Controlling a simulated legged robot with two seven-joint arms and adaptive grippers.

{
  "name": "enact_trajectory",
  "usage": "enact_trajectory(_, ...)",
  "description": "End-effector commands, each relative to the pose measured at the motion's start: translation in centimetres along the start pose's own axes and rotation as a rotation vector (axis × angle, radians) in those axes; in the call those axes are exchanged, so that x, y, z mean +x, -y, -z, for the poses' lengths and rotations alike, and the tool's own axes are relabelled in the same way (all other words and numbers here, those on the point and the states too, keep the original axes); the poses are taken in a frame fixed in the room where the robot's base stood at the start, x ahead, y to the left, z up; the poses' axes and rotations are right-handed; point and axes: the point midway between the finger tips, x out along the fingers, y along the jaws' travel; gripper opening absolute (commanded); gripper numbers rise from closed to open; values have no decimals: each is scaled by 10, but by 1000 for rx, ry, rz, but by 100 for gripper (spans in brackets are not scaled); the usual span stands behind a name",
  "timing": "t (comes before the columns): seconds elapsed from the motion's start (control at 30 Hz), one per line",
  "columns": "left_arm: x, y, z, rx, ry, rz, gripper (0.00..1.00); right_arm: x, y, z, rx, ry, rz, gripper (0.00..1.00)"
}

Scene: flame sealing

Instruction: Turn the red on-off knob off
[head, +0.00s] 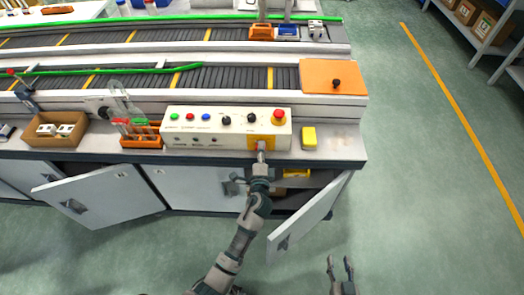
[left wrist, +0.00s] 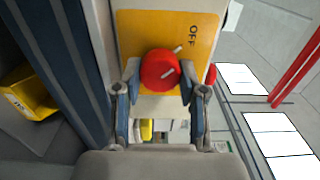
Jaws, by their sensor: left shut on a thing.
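The control box (head: 195,143) stands on the front edge of the bench, with an orange-yellow plate (head: 252,142) on its front face. In the left wrist view the red knob (left wrist: 158,67) sits on this plate (left wrist: 140,30), near the word OFF. White marks show on and beside the knob. My left gripper (head: 262,152) is at the plate, and its fingers (left wrist: 160,84) are shut on the red knob, one on each side. In the head view the gripper hides the knob. My right gripper (head: 341,268) is open and empty over the floor at the bottom.
A red mushroom button (head: 279,115) and several coloured buttons sit on the box top. Open cabinet doors (head: 308,215) stick out below. The floor at right is clear.

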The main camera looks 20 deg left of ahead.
Motion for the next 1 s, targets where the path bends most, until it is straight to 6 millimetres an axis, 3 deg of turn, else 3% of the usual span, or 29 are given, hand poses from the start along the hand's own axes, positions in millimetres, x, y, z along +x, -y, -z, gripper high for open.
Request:
enact_trajectory(0.47,-1,-5,0,-14,1,-10,6,2,0,1,1,-10,1,40)
enact_trajectory(0.5,-1,-5,0,-14,1,-10,46,2,0,1,1,-9,0,40)
enact_trajectory(0.6,-1,-5,0,-13,1,-9,66,2,0,1,1,-9,0,40)
enact_trajectory(1.0,-3,-3,0,-12,1,-5,66,0,1,2,0,-13,2,40)
